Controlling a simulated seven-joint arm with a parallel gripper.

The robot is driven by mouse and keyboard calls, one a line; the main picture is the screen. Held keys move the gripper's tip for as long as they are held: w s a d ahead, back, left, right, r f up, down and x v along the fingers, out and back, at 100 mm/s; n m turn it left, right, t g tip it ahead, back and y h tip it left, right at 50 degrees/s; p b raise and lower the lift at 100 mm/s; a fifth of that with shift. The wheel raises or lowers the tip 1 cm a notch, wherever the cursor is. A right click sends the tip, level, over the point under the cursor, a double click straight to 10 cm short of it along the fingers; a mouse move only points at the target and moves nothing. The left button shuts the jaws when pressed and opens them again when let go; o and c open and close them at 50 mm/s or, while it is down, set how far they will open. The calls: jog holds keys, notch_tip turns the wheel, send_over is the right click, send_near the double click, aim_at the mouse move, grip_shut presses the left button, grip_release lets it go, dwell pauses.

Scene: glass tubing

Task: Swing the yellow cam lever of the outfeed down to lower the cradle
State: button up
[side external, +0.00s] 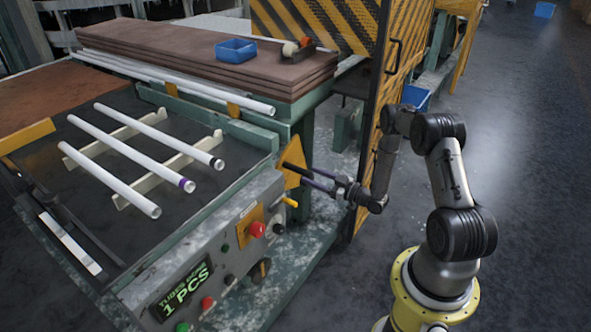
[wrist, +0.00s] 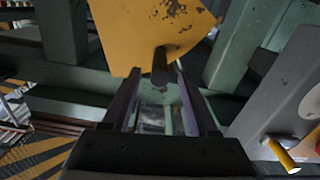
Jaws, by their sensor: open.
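A yellow plate (side external: 293,160) with a dark peg sits at the right end of the machine front, and appears to be the cam lever. In the wrist view the yellow plate (wrist: 140,30) fills the top, and its dark peg (wrist: 160,66) points toward me between my fingertips. My gripper (side external: 305,172) is open, with its two long dark fingers either side of the peg; contact cannot be told. Pale cradle rails (side external: 180,160) stand on the dark bed, with three white tubes (side external: 118,150) lying across them. One tube has a purple band, another a black end.
The control panel (side external: 225,250) has buttons, a green display reading 1 PCS and a short yellow lever (side external: 290,202), also in the wrist view (wrist: 283,155). A striped yellow guard (side external: 385,140) stands behind my gripper. Brown boards (side external: 200,60) lie at the back.

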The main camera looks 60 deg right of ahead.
aim_at(284, 164)
jog(key=w, duration=0.7)
jog(key=shift+w, duration=0.35)
grip_shut()
dwell(1.1)
